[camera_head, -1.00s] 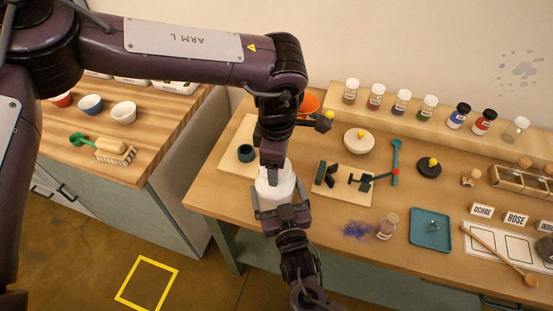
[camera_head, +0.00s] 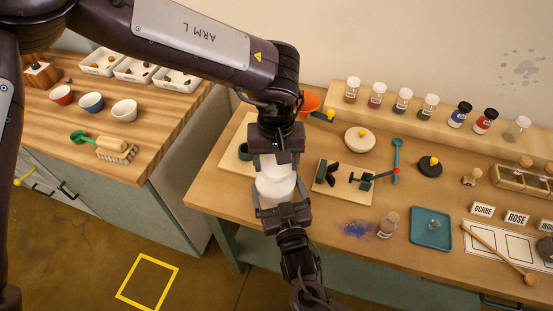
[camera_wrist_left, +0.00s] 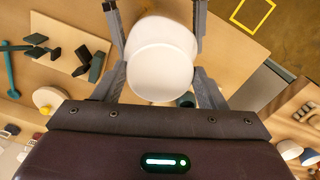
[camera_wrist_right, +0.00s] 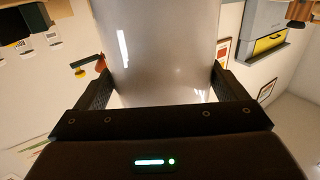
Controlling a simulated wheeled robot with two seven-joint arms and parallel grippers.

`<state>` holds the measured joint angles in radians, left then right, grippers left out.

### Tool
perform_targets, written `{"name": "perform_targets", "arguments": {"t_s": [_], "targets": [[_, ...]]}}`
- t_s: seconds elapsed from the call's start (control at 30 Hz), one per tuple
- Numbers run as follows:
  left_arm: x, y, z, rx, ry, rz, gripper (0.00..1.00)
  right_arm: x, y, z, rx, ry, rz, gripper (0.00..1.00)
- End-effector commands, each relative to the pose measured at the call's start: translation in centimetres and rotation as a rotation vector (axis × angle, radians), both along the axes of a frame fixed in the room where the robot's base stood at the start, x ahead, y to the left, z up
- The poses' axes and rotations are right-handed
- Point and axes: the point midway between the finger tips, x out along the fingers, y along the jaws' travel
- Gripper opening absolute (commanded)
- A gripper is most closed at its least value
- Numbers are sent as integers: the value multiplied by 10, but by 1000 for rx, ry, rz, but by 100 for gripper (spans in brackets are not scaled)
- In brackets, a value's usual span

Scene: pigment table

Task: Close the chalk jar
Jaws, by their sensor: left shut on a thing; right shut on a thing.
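The white chalk jar (camera_head: 275,186) is held upright in the air in front of the table's near left edge, between my two grippers. My right gripper (camera_head: 284,213) comes from below and is shut on the jar's lower body. The jar body (camera_wrist_right: 165,45) fills the space between its fingers in the right wrist view. My left gripper (camera_head: 275,163) is above and shut on the white lid at the jar's top. In the left wrist view the round white lid (camera_wrist_left: 162,75) lies between the fingers. The seam between lid and body is hidden, so I cannot tell how tightly it sits.
The wooden table (camera_head: 215,190) is behind the jar, with a board holding a dark clamp (camera_head: 330,175), blue powder (camera_head: 356,230), a small jar (camera_head: 388,226) and a teal tray (camera_head: 431,229). A side counter (camera_head: 60,125) with bowls stands left. Open floor lies below.

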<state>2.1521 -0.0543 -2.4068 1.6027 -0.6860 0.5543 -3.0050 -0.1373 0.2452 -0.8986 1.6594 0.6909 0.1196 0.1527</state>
Motion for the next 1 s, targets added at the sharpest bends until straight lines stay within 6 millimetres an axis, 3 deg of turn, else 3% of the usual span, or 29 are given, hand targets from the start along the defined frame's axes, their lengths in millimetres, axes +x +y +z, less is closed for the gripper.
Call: {"name": "perform_targets", "arguments": {"t_s": [0.2,0.5,0.83,1.0], "targets": [[0,0,1,-1,0,2,87,0,-1,-1,-2,3,-1,28],[0,0,3,-1,-1,3,87,0,-1,-1,-2,3,-1,28],[1,0,41,-1,-2,3,87,0,-1,-1,-2,3,-1,28],[0,0,45,0,1,3,87,0,-1,-1,-1,2,-1,28]]}}
